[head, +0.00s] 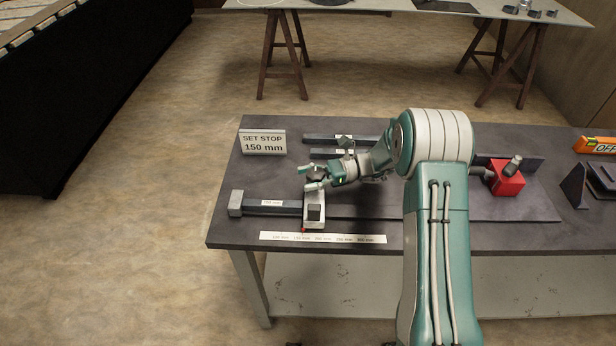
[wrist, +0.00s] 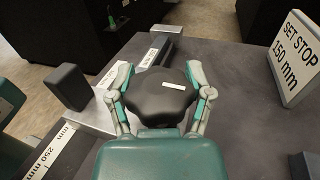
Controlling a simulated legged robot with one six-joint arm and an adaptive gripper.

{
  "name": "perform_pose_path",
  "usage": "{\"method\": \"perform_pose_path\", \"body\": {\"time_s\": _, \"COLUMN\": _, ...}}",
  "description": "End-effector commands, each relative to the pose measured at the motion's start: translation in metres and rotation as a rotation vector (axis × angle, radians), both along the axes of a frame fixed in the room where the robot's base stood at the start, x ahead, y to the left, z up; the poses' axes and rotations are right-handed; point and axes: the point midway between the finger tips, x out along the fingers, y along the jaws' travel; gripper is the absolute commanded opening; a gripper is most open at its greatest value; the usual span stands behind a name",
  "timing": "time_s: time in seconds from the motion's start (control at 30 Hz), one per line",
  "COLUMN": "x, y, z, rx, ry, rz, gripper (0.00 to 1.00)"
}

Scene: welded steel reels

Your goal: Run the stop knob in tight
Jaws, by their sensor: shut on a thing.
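The stop knob (wrist: 158,98) is a black, lobed knob with a short white mark on top. It sits between the two fingers of my gripper (wrist: 160,94), which are shut on it from both sides in the wrist view. In the head view my gripper (head: 314,178) reaches in from the right, and the knob is mostly hidden by the fingers. The stop (head: 314,213) is a pale metal block with a dark square on it, beside the knob on the bar. Its black block also shows in the wrist view (wrist: 70,86). The knob's thread is hidden.
A dark bar (head: 285,207) with a small label runs left to a grey end block (head: 236,203). A white scale strip (head: 322,238) lies along the front. A "SET STOP 150 mm" sign (head: 262,142) stands behind. A red block (head: 507,178) is at right. Spare bars lie behind my gripper.

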Motion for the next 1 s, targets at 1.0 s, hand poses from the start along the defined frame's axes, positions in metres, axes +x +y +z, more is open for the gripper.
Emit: {"method": "perform_pose_path", "body": {"time_s": 1.0, "x": 0.014, "y": -0.001, "z": 0.002, "rx": 0.0, "ry": -0.004, "rz": -0.731, "gripper": 0.18}}
